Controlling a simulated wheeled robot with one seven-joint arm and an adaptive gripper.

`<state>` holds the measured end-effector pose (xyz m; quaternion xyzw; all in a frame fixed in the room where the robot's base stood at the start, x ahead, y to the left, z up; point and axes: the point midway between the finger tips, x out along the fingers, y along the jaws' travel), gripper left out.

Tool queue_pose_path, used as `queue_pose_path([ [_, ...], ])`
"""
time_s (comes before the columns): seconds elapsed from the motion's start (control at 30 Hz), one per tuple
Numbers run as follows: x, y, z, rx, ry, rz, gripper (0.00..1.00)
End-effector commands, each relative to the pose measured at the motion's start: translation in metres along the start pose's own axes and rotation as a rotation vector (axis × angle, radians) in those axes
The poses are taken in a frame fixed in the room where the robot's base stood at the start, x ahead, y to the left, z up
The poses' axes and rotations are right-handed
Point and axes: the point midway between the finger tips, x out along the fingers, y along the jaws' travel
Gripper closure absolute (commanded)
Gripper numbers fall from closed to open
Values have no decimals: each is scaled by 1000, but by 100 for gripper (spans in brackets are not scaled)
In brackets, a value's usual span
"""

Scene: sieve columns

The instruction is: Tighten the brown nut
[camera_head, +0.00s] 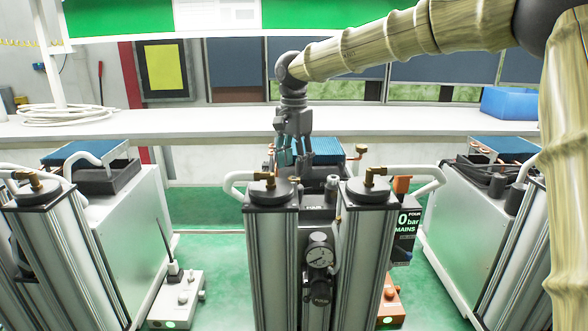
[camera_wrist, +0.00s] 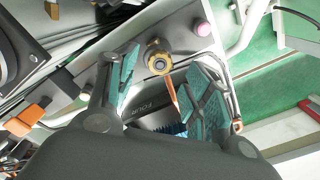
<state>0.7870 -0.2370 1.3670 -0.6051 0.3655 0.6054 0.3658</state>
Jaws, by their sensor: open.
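In the wrist view a brass-brown nut (camera_wrist: 158,65) sits on a round fitting, with a copper-coloured pipe (camera_wrist: 173,95) close below it. My gripper (camera_wrist: 162,72) is open, with one teal-padded finger on each side of the nut in the picture. Clear gaps show between the nut and both pads, and nothing is held. In the head view my gripper (camera_head: 291,157) points down behind the two middle columns, over the middle machine. I cannot make out this same nut there, as the gripper and column tops crowd that spot.
Two metal columns (camera_head: 272,265) with brass elbows and a pressure gauge (camera_head: 320,256) stand in front. White hoses (camera_head: 410,187) curve beside them. Similar machines stand left and right. A white bench (camera_head: 200,123) runs behind, with a blue bin (camera_head: 508,103).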

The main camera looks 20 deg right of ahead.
Motion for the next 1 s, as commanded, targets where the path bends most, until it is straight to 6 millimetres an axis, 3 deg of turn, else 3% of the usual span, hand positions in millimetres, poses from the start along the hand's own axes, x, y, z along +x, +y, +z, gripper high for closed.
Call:
queue_pose_path([
  [0.3, 31, 0, 0, 0, 0, 1, 49],
  [0.67, 35, 0, 0, 0, 0, 0, 49],
  [0.9, 35, 0, 0, 0, 0, 0, 93],
  [1.0, 35, 0, 0, 0, -1, 0, 95],
])
